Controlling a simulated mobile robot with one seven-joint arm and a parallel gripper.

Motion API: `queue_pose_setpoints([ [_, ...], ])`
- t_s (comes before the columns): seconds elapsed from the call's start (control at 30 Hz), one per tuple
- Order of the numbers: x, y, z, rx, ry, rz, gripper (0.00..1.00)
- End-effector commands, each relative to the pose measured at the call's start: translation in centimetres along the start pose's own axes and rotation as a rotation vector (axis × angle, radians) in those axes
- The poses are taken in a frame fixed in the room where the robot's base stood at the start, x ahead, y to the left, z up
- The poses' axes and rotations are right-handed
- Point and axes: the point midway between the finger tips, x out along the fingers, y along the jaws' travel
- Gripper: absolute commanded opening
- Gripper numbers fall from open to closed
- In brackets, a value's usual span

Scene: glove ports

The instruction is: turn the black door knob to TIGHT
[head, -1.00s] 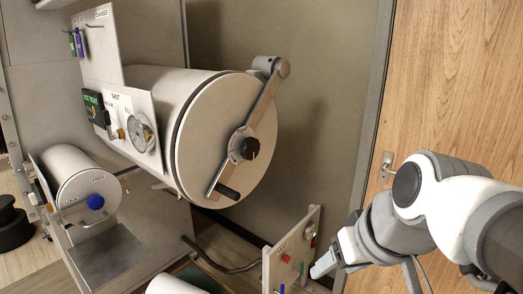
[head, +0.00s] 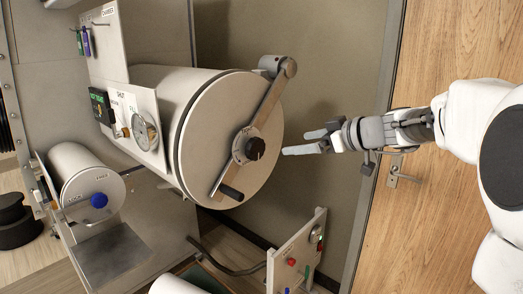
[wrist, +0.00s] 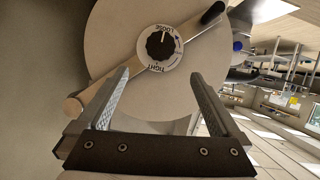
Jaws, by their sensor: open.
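The black door knob (head: 255,148) sits at the middle of the round white chamber door (head: 215,128), on a pale dial over the diagonal door bar (head: 268,102). In the wrist view the knob (wrist: 160,46) shows a white mark pointing towards LOOSE, with TIGHT on the opposite side of the dial. My gripper (head: 296,142) is open and empty, right of the knob and apart from it, its fingers pointing left towards the door. In the wrist view the fingers (wrist: 160,77) stand apart below the dial, with the knob beyond their tips.
A gauge panel (head: 140,118) is on the chamber's left side. A smaller cylinder with a blue knob (head: 99,200) is lower left. A small panel with buttons (head: 296,255) stands below. The bar has a black handle (head: 231,193). A wooden door (head: 440,50) is at right.

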Motion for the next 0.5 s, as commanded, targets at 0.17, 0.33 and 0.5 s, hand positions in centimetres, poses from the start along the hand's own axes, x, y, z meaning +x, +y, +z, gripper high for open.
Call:
queue_pose_setpoints([
  [0.17, 2.3, -0.1, -0.1, 0.001, -0.001, -0.005, 1.00],
  [0.33, 6.0, -0.2, -0.1, 0.001, -0.002, -0.006, 1.00],
  [0.5, 9.7, -0.2, -0.1, 0.002, -0.002, -0.005, 1.00],
])
